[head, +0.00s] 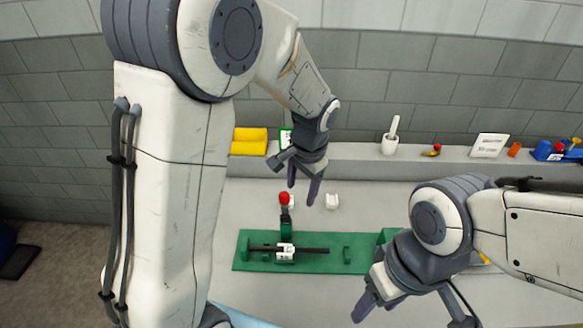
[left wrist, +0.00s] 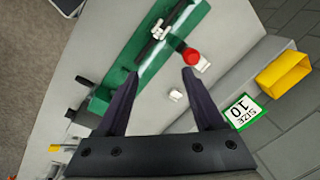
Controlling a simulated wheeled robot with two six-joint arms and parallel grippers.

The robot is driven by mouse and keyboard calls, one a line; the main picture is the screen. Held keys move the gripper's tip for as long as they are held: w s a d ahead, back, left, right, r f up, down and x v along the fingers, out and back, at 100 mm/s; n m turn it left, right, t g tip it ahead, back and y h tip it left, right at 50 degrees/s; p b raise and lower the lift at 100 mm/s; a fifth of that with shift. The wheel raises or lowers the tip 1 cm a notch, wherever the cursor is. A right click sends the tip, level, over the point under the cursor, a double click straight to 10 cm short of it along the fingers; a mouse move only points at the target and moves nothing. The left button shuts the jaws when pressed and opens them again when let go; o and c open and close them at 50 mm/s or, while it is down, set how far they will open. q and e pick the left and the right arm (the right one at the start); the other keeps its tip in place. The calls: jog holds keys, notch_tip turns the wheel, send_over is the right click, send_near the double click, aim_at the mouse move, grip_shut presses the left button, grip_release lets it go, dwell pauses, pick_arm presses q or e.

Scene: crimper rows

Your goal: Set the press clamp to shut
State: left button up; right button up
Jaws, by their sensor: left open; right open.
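The press clamp has a red knob (head: 284,198) on a dark lever that rises from a green base (head: 240,262). A white block (head: 285,251) sits below the lever, with a dark rod (head: 316,250) running through or across it. In the head view the lever looks raised. The red knob also shows in the left wrist view (left wrist: 192,57), just beyond the fingertips. My left gripper (head: 303,191) is open and empty, above and a little right of the knob, apart from it. My right gripper (head: 412,312) is open and empty, near the front right of the base.
Small white pieces (head: 332,201) lie behind the base. A "SIZE 10" card (left wrist: 243,112) stands near the yellow blocks.

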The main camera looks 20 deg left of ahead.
pick_arm(q)
jog(key=p, duration=0.2)
send_near(285, 194)
jog(key=shift+y, duration=0.3)
jog(key=f, duration=0.3)
jog(key=a+f+p, duration=0.1)
jog(key=f, duration=0.3)
jog(key=w+f+p, duration=0.1)
jog(key=f, duration=0.3)
jog(key=shift+w+a, duration=0.1)
jog(key=shift+a, duration=0.15)
pick_arm(e)
notch_tip(285, 194, up, 6)
jog(key=shift+f, duration=0.2)
pick_arm(q)
grip_shut()
